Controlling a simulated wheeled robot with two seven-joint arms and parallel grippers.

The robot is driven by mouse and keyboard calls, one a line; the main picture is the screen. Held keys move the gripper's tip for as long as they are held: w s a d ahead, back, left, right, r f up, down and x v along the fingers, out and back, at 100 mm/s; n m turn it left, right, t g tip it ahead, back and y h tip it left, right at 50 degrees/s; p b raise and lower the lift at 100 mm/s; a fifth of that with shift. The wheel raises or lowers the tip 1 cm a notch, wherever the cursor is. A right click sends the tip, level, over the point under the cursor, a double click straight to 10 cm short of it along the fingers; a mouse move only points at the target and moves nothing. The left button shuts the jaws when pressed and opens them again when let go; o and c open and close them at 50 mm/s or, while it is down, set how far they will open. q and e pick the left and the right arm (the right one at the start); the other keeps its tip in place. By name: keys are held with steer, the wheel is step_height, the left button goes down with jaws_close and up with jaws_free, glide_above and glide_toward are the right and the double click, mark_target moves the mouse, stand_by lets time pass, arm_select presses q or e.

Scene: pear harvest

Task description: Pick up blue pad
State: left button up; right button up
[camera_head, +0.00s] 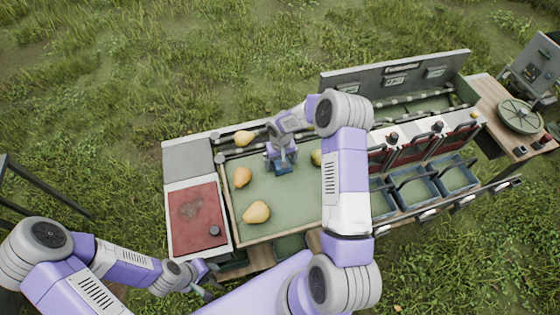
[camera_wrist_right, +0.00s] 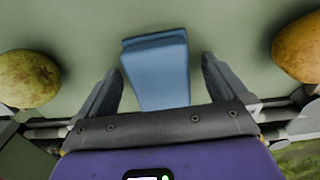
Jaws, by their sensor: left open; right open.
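The blue pad (camera_wrist_right: 156,70) lies on the green tray surface, between and just ahead of the two fingers of my right gripper (camera_wrist_right: 158,85) in the wrist view. The fingers are open, one on each side of the pad, with gaps between. In the head view the pad (camera_head: 283,169) shows as a small dark blue patch below my right gripper (camera_head: 281,160), partly hidden by it. My left gripper (camera_head: 203,283) is at the lower left, near the front edge of the bench, away from the pad; it appears empty.
Several yellow pears lie on the green tray (camera_head: 290,205), including one at the front (camera_head: 256,212) and one at the left (camera_head: 242,177). In the wrist view, one pear (camera_wrist_right: 28,78) lies left of the pad and another (camera_wrist_right: 302,47) right. Blue bins (camera_head: 412,190) stand to the right.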

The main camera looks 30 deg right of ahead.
steer(key=c, duration=1.1)
steer(key=shift+r, duration=0.15)
steer(key=shift+c, duration=0.2)
step_height(320, 180, up, 10)
steer(key=shift+f, duration=0.1)
